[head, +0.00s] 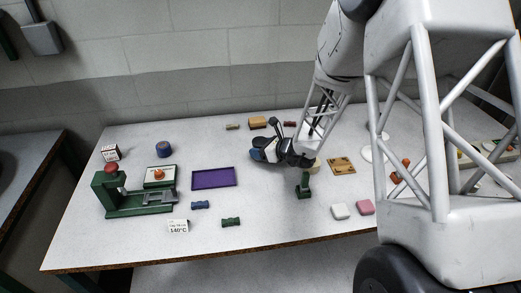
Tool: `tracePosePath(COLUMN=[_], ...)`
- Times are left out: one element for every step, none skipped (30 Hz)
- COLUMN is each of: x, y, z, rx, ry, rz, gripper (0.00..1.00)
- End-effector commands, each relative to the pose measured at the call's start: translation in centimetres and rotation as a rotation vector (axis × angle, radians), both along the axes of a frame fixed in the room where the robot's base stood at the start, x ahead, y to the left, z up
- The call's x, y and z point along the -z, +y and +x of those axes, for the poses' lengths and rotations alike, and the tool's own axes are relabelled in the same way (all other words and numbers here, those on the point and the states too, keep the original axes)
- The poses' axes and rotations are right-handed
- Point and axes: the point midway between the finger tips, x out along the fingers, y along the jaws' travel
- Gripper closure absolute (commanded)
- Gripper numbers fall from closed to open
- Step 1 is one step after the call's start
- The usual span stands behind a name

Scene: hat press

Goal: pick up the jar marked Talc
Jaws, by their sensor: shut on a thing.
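My gripper (266,148) is over the middle of the table, right of the purple tray (213,178). It is shut on a small dark blue object (257,155), which looks like a jar and is partly hidden by the fingers. I cannot read any Talc marking on it, and I cannot tell whether it touches the table. Another dark blue, round jar-like object (163,149) stands at the back left, with no readable label.
Small green, blue, pink and white blocks lie around. A yellow-brown plate (341,165) lies right of my gripper. The front middle of the table is mostly clear.

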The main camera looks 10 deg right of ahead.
Motion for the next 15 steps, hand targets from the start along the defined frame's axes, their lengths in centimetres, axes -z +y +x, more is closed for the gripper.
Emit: tracePosePath(x=[-0.4, -0.7, -1.0, -1.3, -1.6, -2.1, -2.5, -3.0, -3.7, -4.2, -4.7, -5.5, -6.2, -6.9, -7.7], y=[0.0, 0.0, 0.0, 0.0, 0.0, 0.0, 0.0, 0.0, 0.0, 0.0, 0.0, 0.0, 0.0, 0.0, 0.0], z=[0.0, 0.0, 0.1, 0.1, 0.1, 0.1, 0.0, 0.1, 0.1, 0.0, 0.0, 0.0, 0.0, 0.0, 0.0], rx=[0.0, 0.001, 0.001, 0.001, 0.001, 0.0, 0.0, 0.0, 0.0, 0.0, 0.0, 0.0, -0.001, 0.0, 0.0], ry=[-0.002, -0.002, -0.002, -0.002, -0.002, -0.003, -0.004, -0.004, -0.004, -0.004, -0.004, -0.004, -0.005, -0.005, -0.005], rz=[-0.001, 0.0, 0.0, 0.001, 0.001, 0.0, -0.001, -0.001, 0.0, 0.0, 0.001, 0.0, -0.001, -0.001, -0.001], gripper=[0.71, 0.71, 0.71, 0.71, 0.71, 0.71, 0.71, 0.71, 0.71, 0.71, 0.71, 0.71, 0.71, 0.71, 0.71])
